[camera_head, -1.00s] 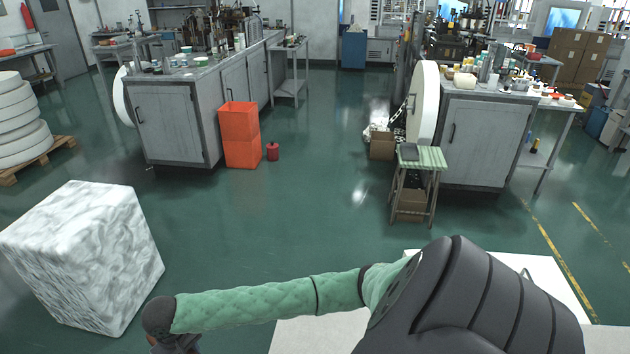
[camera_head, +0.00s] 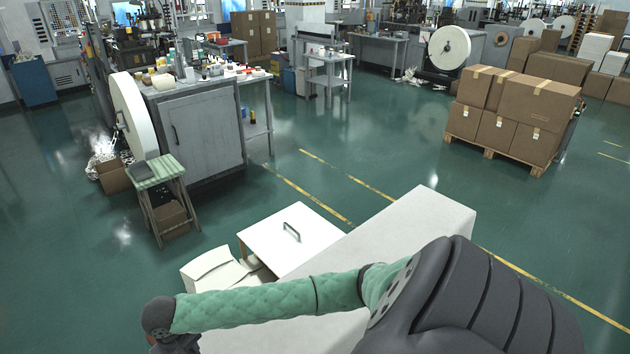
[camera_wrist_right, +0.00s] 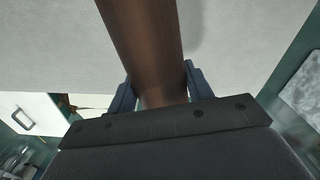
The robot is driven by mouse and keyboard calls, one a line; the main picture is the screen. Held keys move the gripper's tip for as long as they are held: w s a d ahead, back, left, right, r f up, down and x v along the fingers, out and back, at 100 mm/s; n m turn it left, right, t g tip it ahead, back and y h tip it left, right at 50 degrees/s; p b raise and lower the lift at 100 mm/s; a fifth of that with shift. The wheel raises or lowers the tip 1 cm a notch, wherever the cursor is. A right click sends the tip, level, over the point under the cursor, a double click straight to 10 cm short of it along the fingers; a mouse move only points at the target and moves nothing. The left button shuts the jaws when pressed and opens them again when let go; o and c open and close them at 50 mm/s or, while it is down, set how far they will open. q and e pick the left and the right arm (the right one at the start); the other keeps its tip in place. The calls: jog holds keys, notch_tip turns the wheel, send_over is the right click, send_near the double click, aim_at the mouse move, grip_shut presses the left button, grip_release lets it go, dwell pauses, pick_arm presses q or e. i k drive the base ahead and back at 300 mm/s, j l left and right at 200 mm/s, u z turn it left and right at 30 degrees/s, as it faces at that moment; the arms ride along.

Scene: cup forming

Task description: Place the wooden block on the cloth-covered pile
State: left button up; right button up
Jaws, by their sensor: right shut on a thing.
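The wooden block (camera_wrist_right: 145,45) is dark brown and long. It sits between the two blue-grey fingers of my right gripper (camera_wrist_right: 162,90) in the right wrist view, and the gripper is shut on it. Its far end runs out of the top of that view. A white, wrinkled surface (camera_wrist_right: 303,97) at the right edge of the wrist view looks like the cloth-covered pile; only a part shows, apart from the block. The pile is out of the head view. My right gripper is hidden in the head view, where only my green-sleeved arm shows. My left gripper is not in view.
A long light-grey surface (camera_head: 425,225) lies beside my arm, and a white box with a handle (camera_head: 292,236) adjoins it. A striped stool (camera_head: 155,172) and a grey cabinet (camera_head: 200,130) stand left. Stacked cartons (camera_head: 515,110) stand right. Green floor between is clear.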

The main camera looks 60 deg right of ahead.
aim_at(375, 255)
jog(key=l+z, duration=0.25)
jog(key=z, duration=0.15)
jog(key=l+z, duration=0.55)
jog(key=z, duration=0.2)
jog(key=i, duration=0.05)
